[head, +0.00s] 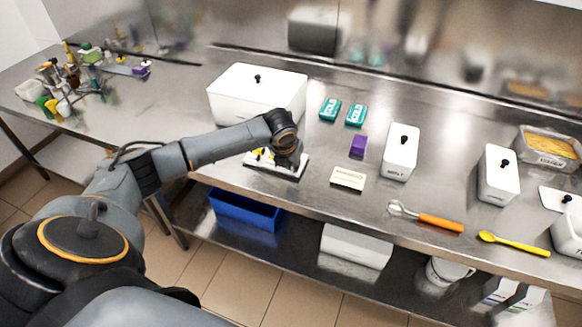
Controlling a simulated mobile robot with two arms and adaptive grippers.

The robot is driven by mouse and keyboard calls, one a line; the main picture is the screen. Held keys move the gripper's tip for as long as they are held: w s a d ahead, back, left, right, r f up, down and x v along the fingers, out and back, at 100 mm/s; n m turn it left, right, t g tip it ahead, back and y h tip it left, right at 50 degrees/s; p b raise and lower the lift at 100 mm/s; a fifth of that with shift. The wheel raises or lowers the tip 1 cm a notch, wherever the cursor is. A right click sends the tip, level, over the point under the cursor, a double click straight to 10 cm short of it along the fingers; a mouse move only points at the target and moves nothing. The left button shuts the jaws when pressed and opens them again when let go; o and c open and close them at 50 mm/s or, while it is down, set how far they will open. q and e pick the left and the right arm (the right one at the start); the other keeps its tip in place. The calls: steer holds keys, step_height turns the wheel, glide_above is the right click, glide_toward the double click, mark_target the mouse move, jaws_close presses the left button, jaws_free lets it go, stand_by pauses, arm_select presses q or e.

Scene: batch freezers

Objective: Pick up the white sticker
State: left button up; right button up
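A small off-white card with faint print (348,178), which looks like the white sticker, lies flat near the front edge of the steel table (340,211). My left gripper (288,160) points down over a small white board with yellow and dark pieces (290,176), to the left of the card and apart from it. The wrist and the pieces hide the fingertips, so I cannot tell whether the gripper is open or touching anything. My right gripper is not in view.
A large white lidded box (250,95) stands behind my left wrist. Two teal packs (356,115), a purple block (358,146) and a narrow white lidded container (400,152) stand around the card. An orange-handled scoop (440,223) and yellow spoon (515,244) lie to the right.

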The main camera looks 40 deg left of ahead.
arm_select(q)
steer(key=shift+x, duration=1.45)
steer(key=shift+c, duration=0.5)
jaws_close()
steer(key=shift+r, duration=0.15)
